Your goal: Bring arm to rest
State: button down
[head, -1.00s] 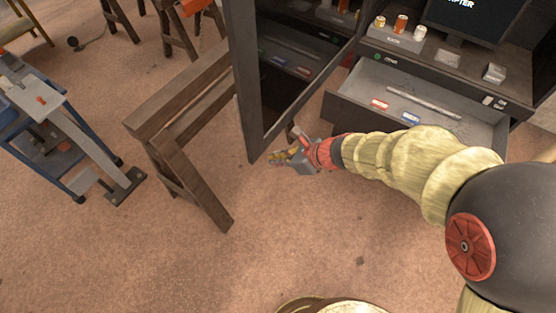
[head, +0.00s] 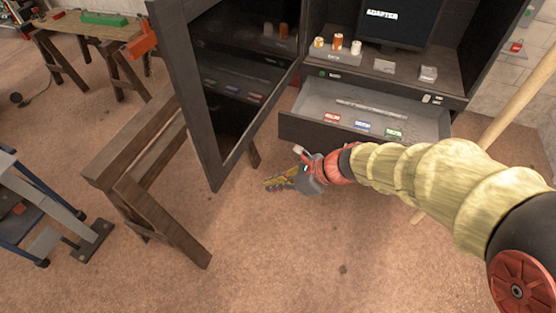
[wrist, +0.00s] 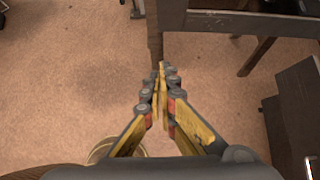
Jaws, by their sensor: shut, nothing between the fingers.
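My gripper (head: 278,183) is shut and empty. In the head view it hangs over the brown floor, in front of the open drawer and near the lower corner of the open dark door. My arm reaches in from the right with its pale ribbed sleeve. In the wrist view the yellow fingers of my gripper (wrist: 161,82) meet at their tips, with bare floor and a dark wooden leg beyond them.
A dark cabinet has its glass door (head: 205,150) swung open and its drawer (head: 375,122) pulled out. A wooden trestle (head: 150,180) stands left of the door. A blue-framed stand (head: 30,215) is at far left. The floor (head: 300,260) below my gripper is clear.

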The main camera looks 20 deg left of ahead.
jog(key=s+d+f+n+g+h+b, duration=0.15)
jog(key=s+d+n+h, duration=0.25)
jog(key=s+d+n, duration=0.7)
jog(key=d+r+n+t+h+b, duration=0.2)
jog(key=d+r+n+t+b, duration=0.1)
jog(key=d, duration=0.8)
jog(key=s+d+r+n+t+h+b, duration=0.1)
jog(key=d+r+n+t+h+b, duration=0.2)
jog(key=d, duration=0.8)
jog(key=shift+s+r+n+t+b, duration=0.3)
jog(key=shift+r+n+b, duration=0.4)
jog(key=shift+b, duration=0.55)
